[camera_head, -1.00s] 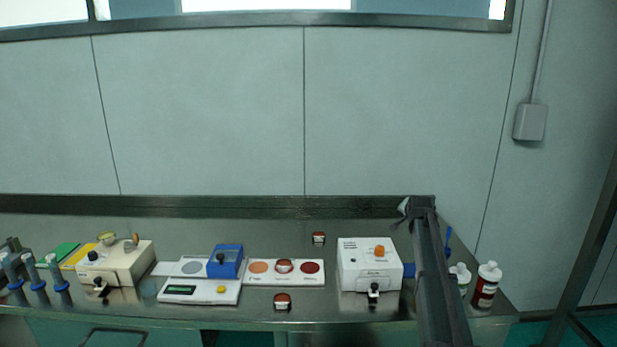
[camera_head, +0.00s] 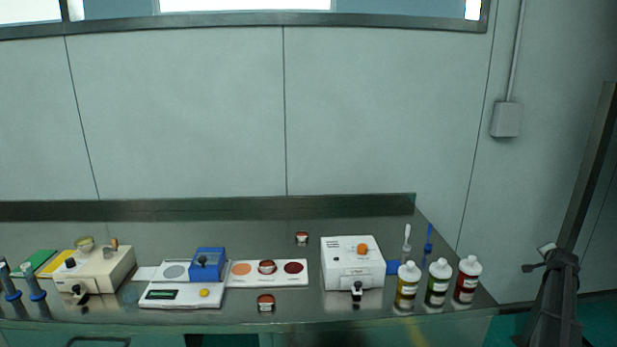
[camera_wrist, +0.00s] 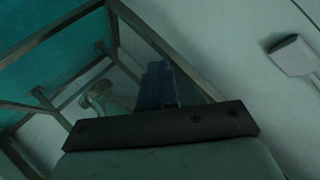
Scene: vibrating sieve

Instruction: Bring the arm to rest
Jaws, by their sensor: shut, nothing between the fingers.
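My arm stands off the right end of the bench in the head view, with my gripper (camera_head: 541,258) at its upper end, clear of the bench and its items. In the wrist view the fingers of my gripper (camera_wrist: 158,70) are together, with nothing between them. Beyond them are a pale wall, a metal frame and a teal area. My gripper touches nothing that I can see.
Three capped bottles, the nearest to my arm red-brown (camera_head: 467,279), stand at the bench's right end. A white device with an orange knob (camera_head: 352,263), a scale (camera_head: 182,294) and a cream device (camera_head: 98,271) stand left. A wall box (camera_head: 506,120) hangs at right.

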